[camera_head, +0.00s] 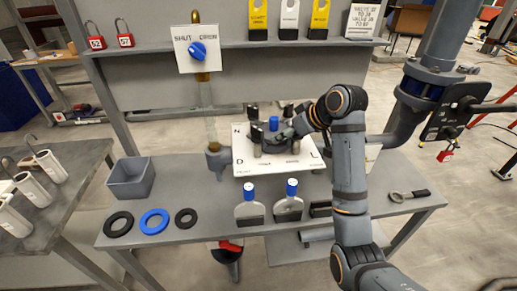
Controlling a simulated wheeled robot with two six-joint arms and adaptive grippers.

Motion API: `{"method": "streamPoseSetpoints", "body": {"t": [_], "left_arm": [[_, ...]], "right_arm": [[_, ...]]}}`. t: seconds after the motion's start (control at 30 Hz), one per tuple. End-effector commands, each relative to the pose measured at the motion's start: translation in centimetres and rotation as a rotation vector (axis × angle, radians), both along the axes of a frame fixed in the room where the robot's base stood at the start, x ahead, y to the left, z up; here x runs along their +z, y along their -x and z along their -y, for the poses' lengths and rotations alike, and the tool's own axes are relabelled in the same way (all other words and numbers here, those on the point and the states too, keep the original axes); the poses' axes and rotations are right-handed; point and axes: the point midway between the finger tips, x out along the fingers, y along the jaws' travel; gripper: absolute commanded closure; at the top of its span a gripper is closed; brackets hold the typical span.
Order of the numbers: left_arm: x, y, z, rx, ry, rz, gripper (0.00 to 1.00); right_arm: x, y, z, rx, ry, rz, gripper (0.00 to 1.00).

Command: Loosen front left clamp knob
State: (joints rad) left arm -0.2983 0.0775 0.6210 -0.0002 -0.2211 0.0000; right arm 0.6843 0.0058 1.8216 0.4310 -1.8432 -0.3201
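A white plate (241,163) with black letters at its corners lies on the grey bench, carrying a dark assembly with a blue knob (274,122) on top. Dark upright posts (289,110) that may be clamp knobs stand around it. My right gripper (272,143) is over the front of this assembly, with the arm coming in from the right. Its dark fingers blend with the dark parts, so I cannot tell whether they are open, shut or touching a knob. The front left clamp knob cannot be clearly told apart there. My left gripper is not in view.
The bench front holds black and blue rings (154,222), two grey pieces with blue tops (292,187) and a grey bin (131,178). A vertical pipe with a blue valve handle (198,51) stands behind left. A dark-handled tool (410,195) lies at right.

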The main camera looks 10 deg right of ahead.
Motion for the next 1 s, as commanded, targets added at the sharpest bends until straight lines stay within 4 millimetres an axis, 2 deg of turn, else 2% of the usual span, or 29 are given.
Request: {"method": "streamPoseSetpoints", "body": {"t": [0.03, 0.17, 0.27, 0.37, 0.47, 0.8, 1.0], "left_arm": [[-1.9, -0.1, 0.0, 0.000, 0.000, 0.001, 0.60], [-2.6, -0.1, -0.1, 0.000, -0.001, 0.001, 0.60], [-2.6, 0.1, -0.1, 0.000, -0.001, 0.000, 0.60], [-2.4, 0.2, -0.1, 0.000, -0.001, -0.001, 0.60], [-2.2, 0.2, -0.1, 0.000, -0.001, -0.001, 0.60], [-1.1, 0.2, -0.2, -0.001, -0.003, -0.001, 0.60], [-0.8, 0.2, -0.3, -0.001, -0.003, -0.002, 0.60]], "right_arm": [[0.9, -0.6, -1.1, 0.030, -0.005, 0.024, 0.60], [4.0, -1.2, -2.7, 0.080, -0.003, 0.051, 0.60], [4.9, -1.2, -3.0, 0.091, 0.000, 0.056, 0.60], [4.9, -1.3, -3.0, 0.091, 0.000, 0.054, 0.60], [4.3, -1.8, -3.5, 0.090, -0.002, 0.051, 0.60], [-0.6, -5.5, -6.5, 0.090, 0.000, 0.052, 0.60], [-2.3, -6.7, -7.5, 0.088, -0.001, 0.055, 0.60]]}}
